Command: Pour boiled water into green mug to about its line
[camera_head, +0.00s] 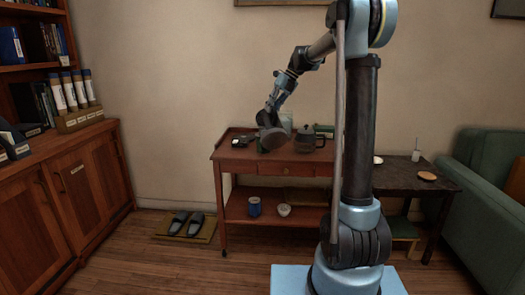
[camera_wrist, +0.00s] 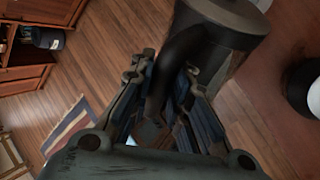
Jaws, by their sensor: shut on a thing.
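My gripper (camera_wrist: 165,110) is shut on the dark curved handle (camera_wrist: 180,60) of a dark grey kettle (camera_wrist: 240,45), whose body fills the top right of the wrist view. In the head view my gripper (camera_head: 267,117) is over the left part of the wooden trolley's top (camera_head: 232,153), with the grey kettle (camera_head: 273,140) just below it. I cannot tell whether the kettle touches the trolley.
A dark lidded pot (camera_head: 306,142) stands on the trolley, right of the kettle. A small dark device (camera_head: 241,141) lies at the left. The lower shelf holds a blue tin (camera_head: 254,206) and a white bowl (camera_head: 284,210). A dark side table (camera_head: 405,176) stands right.

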